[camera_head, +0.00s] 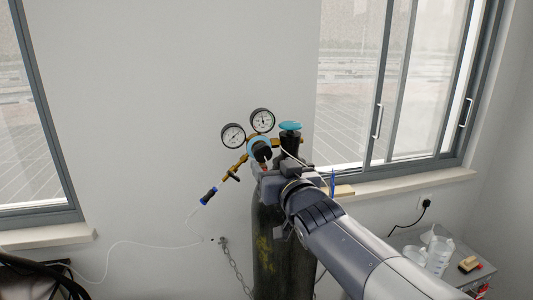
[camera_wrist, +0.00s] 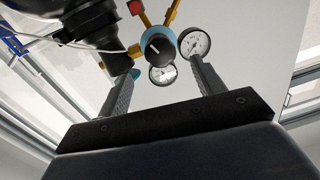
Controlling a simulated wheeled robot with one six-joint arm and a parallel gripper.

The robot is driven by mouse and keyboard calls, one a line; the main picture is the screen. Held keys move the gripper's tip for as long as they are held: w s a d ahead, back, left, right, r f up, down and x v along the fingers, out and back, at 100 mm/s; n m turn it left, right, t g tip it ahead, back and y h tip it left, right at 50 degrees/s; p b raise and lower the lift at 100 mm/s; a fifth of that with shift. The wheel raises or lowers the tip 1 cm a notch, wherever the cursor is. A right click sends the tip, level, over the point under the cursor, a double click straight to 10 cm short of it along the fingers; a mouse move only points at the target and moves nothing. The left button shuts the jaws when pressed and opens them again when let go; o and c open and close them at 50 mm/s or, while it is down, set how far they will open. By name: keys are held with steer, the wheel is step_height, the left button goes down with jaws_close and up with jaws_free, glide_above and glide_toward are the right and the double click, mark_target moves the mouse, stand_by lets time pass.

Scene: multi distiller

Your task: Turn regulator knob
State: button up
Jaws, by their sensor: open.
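The gas regulator has a black knob (camera_head: 261,150) on a light blue round body (camera_head: 254,143), with two white-faced gauges (camera_head: 233,136) and brass fittings. In the wrist view the knob (camera_wrist: 158,47) lies beyond and between my two fingers. My gripper (camera_wrist: 161,78) is open and empty, its fingers apart; the knob does not appear gripped. In the head view my arm reaches in from the lower right to the cylinder top, and the wrist hides part of the regulator's right side. The fingertips are hard to make out there.
The dark gas cylinder (camera_head: 268,240) stands against the wall, with a chain (camera_head: 236,262) beside it. A teal valve cap (camera_head: 290,126) tops it. A blue-ended hose fitting (camera_head: 208,196) hangs left. Windows flank the wall. A side table with a clear beaker (camera_head: 439,255) is at right.

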mark_target(264, 154)
steer(key=shift+p+x, duration=0.7)
steer(key=shift+x, duration=2.65)
steer(key=c, duration=1)
